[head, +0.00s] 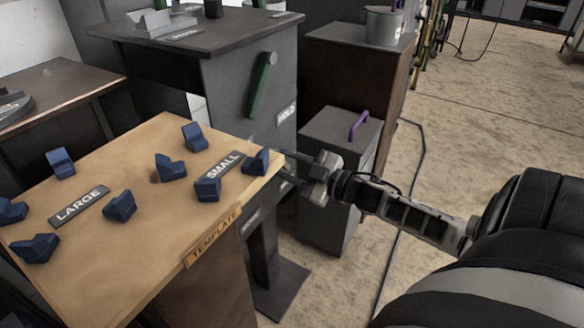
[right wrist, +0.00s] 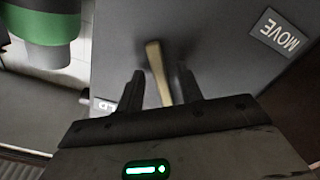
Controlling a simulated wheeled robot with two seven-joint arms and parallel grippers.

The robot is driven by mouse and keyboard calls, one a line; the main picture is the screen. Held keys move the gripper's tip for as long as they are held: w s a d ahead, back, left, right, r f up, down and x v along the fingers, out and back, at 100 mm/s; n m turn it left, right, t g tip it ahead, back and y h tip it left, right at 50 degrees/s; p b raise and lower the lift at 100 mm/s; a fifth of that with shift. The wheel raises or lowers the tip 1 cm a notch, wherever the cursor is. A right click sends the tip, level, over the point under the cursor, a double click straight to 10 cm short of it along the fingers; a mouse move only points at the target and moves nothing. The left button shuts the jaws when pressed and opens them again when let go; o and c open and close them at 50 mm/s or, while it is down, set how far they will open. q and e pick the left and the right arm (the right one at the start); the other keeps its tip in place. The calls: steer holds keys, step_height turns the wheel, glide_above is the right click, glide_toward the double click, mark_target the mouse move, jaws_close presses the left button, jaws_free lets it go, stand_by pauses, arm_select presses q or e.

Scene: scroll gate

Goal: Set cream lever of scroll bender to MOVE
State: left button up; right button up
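The scroll bender is the grey machine (head: 240,88) beyond the wooden table in the head view. Its cream lever (right wrist: 157,72) shows in the right wrist view against the grey panel, standing between my right gripper's two fingers (right wrist: 160,82). The fingers are open, with a gap on each side of the lever. A MOVE label (right wrist: 281,34) is at the upper right. My left gripper is not in view.
A green lever (head: 262,86) hangs on the machine. The wooden table (head: 130,265) beside it carries several blue blocks and LARGE and SMALL labels. A grey box with a purple handle (head: 359,125) stands behind my right gripper. Open floor lies to the right.

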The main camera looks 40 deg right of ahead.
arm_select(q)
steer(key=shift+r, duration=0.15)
arm_select(e)
jaws_close()
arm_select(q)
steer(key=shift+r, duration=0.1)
